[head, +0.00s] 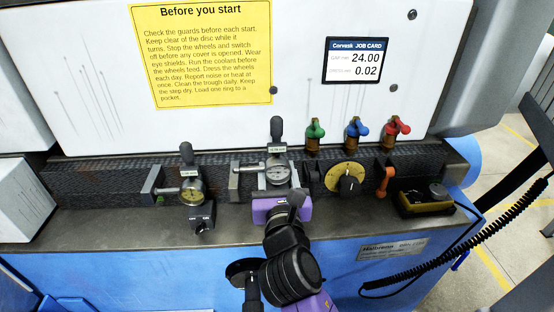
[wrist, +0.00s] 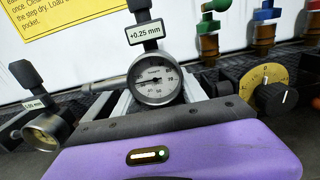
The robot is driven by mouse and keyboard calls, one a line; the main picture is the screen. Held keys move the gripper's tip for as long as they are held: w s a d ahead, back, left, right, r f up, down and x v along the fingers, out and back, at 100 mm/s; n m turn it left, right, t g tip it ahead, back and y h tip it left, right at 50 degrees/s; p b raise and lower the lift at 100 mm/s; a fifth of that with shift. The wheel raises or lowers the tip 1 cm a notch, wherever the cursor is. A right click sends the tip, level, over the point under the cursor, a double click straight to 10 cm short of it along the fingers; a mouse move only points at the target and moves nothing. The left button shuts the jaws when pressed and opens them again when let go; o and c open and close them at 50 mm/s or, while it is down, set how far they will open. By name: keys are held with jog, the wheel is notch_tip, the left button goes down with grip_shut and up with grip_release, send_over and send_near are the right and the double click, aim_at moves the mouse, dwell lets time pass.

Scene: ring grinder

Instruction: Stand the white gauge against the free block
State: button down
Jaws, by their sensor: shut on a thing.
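The white-dial gauge (head: 278,174) stands upright at the middle of the dark rail, with a black top handle and a tag reading +0.25 mm in the wrist view (wrist: 156,85). My gripper (head: 284,200) is right in front of it, shut on it; the purple palm hides the fingertips and the gauge's lower part. The gauge's stem points left toward a grey metal block (head: 234,182); I cannot tell whether they touch. Another grey block (head: 152,186) stands further left, with a yellowish-dial gauge (head: 192,190) just right of it, its stem pointing at that block.
Right of the white gauge are a yellow dial with a black knob (head: 348,178), an orange lever (head: 385,181) and green, blue and red valves (head: 355,132). A black and yellow box (head: 426,201) sits at the ledge's right end. The ledge's far left is clear.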

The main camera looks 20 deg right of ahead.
aim_at(277, 186)
jog(key=shift+f+b, duration=0.6)
jog(key=shift+f, duration=1.55)
jog(key=c, duration=0.6)
grip_release()
jog(key=shift+f, duration=0.35)
jog(key=shift+c, duration=0.2)
jog(key=shift+s+r, duration=0.1)
jog(key=shift+r, duration=0.05)
jog(key=v, duration=1.2)
jog(key=shift+b, duration=0.4)
